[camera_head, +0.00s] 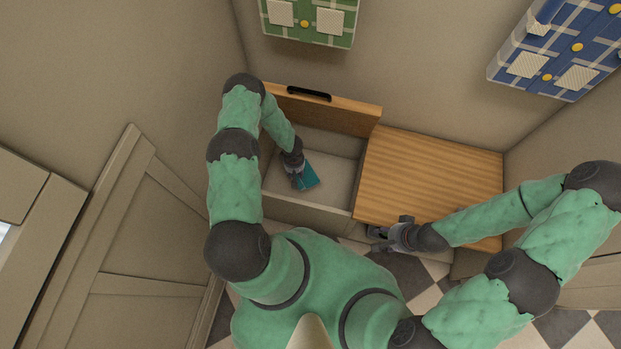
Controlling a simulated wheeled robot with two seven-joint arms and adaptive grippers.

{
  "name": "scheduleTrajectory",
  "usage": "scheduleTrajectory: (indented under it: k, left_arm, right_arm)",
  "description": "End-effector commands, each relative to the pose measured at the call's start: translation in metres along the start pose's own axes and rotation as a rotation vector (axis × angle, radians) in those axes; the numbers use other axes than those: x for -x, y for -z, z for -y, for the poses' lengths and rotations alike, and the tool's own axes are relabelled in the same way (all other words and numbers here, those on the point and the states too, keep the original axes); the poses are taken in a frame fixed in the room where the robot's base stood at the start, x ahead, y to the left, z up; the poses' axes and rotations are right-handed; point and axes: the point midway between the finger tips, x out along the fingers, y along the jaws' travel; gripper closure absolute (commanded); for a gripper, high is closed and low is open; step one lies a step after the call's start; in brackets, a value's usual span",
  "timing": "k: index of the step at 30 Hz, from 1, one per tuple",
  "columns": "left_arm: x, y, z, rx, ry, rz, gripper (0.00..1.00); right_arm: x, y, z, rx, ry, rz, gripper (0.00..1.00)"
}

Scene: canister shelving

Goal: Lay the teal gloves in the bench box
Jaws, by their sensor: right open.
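The teal gloves (309,179) show as a small teal patch inside the open bench box (312,214), low at its middle. My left gripper (299,182) reaches down into the box right at the gloves and covers part of them. Whether its fingers are closed on the gloves, and whether the gloves touch the box floor, I cannot tell. My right gripper (376,240) is open and empty, by the front edge of the bench beside the box.
The box's wooden lid (325,112) with a black handle stands raised at the back. The closed wooden bench top (436,178) to the right is bare. Green (308,22) and blue (562,48) plaid hangings are on the walls. A panelled door (135,235) stands left.

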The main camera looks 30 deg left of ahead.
Motion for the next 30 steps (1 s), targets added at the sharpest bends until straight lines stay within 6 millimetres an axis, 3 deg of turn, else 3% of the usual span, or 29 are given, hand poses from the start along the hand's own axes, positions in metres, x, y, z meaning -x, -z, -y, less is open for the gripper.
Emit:
scheduleTrajectory:
  k: [5,18,30]
  left_arm:
    - [-0.024,-0.002,0.003,0.014,0.001,0.001,0.96]
    - [-0.123,-0.003,0.002,0.012,0.001,0.000,0.96]
    - [-0.156,-0.001,0.002,0.012,0.000,-0.002,0.96]
  right_arm:
    - [-0.008,0.000,-0.003,0.000,0.000,0.000,0.54]
    - [-0.045,0.002,-0.016,0.000,0.000,0.000,0.54]
    - [-0.057,0.002,-0.020,0.000,0.000,0.000,0.54]
